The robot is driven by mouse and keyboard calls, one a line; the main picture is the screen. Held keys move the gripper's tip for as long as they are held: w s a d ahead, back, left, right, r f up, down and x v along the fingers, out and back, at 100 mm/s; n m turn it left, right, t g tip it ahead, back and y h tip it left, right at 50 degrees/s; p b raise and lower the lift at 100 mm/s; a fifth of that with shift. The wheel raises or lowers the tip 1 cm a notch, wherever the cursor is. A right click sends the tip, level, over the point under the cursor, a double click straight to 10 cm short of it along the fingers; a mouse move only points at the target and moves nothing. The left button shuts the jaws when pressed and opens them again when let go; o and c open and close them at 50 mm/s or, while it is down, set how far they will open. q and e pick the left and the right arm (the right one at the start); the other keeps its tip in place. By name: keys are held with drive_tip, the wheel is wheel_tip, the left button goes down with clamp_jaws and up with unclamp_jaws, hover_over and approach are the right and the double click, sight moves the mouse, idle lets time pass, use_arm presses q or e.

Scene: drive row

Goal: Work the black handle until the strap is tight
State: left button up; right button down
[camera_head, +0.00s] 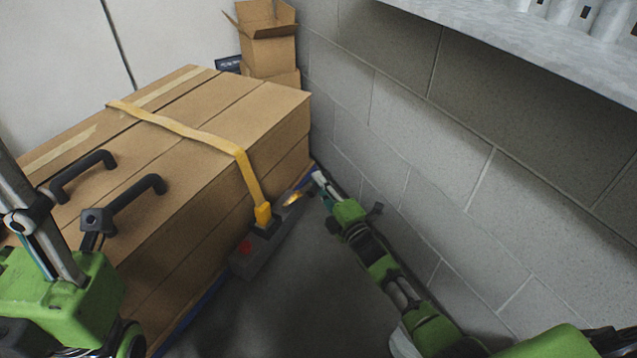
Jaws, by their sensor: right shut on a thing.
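A yellow strap (190,131) runs over the top of the long brown box (215,115) and down its right side. Its lower end goes into a small dark ratchet (266,230) low beside the box. My right gripper (319,185) is low between the box and the block wall, shut on what seems to be the far end of the black handle. The handle is small, dark and mostly hidden there. My left arm (62,292) is at the lower left. Two dark hooked bars above it may be its fingers, but I cannot tell their state.
A grey block wall (455,150) stands close on the right of my right arm. An open carton (265,45) stands behind the long box. A grey shelf (540,40) juts out at the upper right. Some dark floor (300,300) is free beside the box.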

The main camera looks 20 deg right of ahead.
drive_tip(key=shift+s+f, duration=0.1)
drive_tip(key=shift+f, duration=0.25)
drive_tip(key=c, duration=1.9)
unclamp_jaws()
drive_tip(key=shift+r, duration=0.1)
drive_tip(key=v, duration=1.1)
drive_tip(key=shift+s, duration=0.4)
drive_tip(key=shift+d, duration=0.15)
